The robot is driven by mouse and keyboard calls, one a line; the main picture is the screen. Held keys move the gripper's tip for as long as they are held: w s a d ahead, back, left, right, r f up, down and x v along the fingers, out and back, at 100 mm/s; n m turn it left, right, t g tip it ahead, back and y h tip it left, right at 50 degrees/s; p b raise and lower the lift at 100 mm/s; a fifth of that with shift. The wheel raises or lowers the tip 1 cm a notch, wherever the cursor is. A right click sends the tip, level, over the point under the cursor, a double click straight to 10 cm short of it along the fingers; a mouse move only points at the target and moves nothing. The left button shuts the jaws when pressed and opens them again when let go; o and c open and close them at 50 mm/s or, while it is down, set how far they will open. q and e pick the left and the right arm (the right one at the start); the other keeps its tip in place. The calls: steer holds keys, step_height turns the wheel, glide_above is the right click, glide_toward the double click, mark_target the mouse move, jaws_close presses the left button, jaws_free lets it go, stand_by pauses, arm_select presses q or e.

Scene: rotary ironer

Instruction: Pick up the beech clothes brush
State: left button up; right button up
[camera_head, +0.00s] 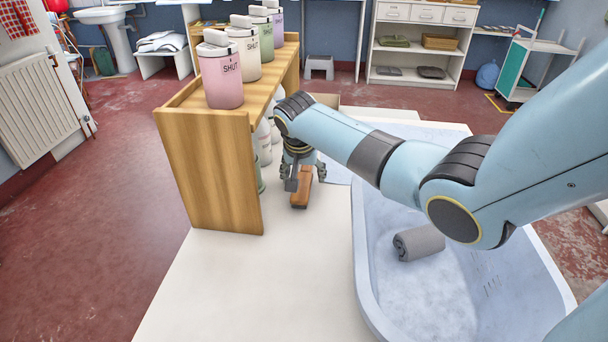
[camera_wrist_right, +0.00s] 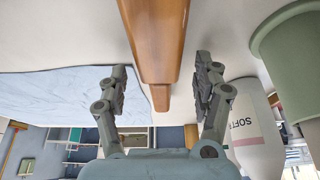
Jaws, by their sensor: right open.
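The beech clothes brush (camera_head: 301,187) is a brown wooden piece on the white worktop, beside the wooden shelf unit. My right gripper (camera_head: 305,176) is at the brush, pointing down, and partly covers it in the head view. In the right wrist view the brush (camera_wrist_right: 155,40) runs down the middle, its narrow end between the two fingers. The right gripper (camera_wrist_right: 162,88) is open, with a finger on each side and a visible gap to the brush on both sides. My left gripper is not in view.
The wooden shelf unit (camera_head: 212,170) stands close left of the gripper, with several lidded canisters on top, one pink (camera_head: 220,75). White bottles (camera_wrist_right: 252,130) stand on its lower level near the fingers. A pale blue basin (camera_head: 365,270) holding a grey roll (camera_head: 418,242) lies right. The front worktop (camera_head: 260,290) is clear.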

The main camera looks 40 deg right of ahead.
steer(key=shift+r, duration=0.1)
steer(key=c, duration=1.3)
